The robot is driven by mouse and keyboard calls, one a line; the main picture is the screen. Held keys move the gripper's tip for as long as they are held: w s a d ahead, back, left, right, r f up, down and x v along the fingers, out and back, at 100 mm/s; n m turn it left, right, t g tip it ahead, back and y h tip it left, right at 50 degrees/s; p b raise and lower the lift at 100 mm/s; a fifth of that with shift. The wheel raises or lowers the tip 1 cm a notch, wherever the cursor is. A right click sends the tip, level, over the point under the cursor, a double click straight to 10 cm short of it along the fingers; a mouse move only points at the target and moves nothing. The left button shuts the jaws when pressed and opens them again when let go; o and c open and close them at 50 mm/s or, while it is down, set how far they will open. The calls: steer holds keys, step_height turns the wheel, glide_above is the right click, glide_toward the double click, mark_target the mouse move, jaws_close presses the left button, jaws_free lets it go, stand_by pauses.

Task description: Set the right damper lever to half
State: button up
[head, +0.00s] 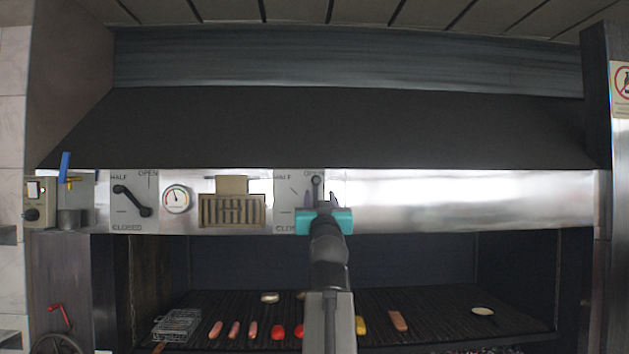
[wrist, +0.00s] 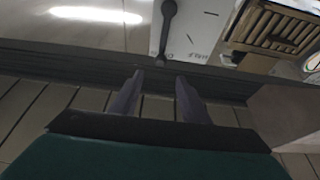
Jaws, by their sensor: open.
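The right damper plate (head: 284,190) is on the steel front panel, with HALF and OPEN marks on top and CLOSED below, partly hidden by my gripper. Its dark lever (head: 316,181) stands upright, its end at the OPEN mark. In the wrist view the lever (wrist: 164,32) shows with its end just beyond and between my fingertips. My gripper (head: 320,198) is open in front of the plate, one finger to each side of the lever as seen. I cannot tell whether it touches the lever. The lever's lower part is hidden in the head view.
The left damper lever (head: 131,200) points up-left toward HALF. A round gauge (head: 176,198) and a brass vent (head: 232,208) sit between the two dampers. Below is a grill grate (head: 440,310) with sausages and other food. The panel to the right (head: 470,200) is bare.

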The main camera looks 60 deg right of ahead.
mark_target(317, 180)
steer(key=shift+p+x, duration=2.9)
steer(key=shift+x, duration=3.95)
steer(key=shift+f, duration=0.15)
